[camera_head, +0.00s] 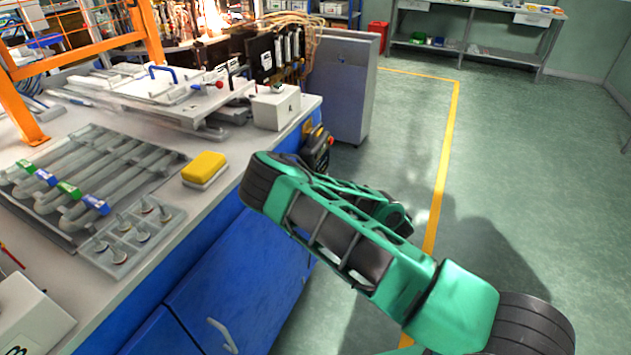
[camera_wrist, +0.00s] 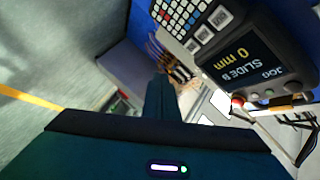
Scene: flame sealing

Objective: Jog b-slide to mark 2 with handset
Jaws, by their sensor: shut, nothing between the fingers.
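The handset (camera_wrist: 225,50) shows large in the wrist view, upside down at the upper right. Its lit screen (camera_wrist: 245,62) reads JOG, SLIDE B and 0 mm. Coloured keys (camera_wrist: 182,14) lie at its top left, and a red button (camera_wrist: 237,102) is at its near edge. In the head view the dark handset (camera_head: 317,146) is at the bench's end. My gripper (camera_wrist: 161,86) is shut and empty, left of the handset, with no contact visible. It is not clear in the head view, where my arm covers that area. I cannot identify the b-slide or mark 2.
The bench (camera_head: 228,190) holds grey rails (camera_head: 105,165), a pegged tray (camera_head: 135,240), a yellow sponge (camera_head: 205,167) and a white box (camera_head: 277,107). A grey cabinet (camera_head: 345,90) stands behind the handset. The green floor to the right is clear.

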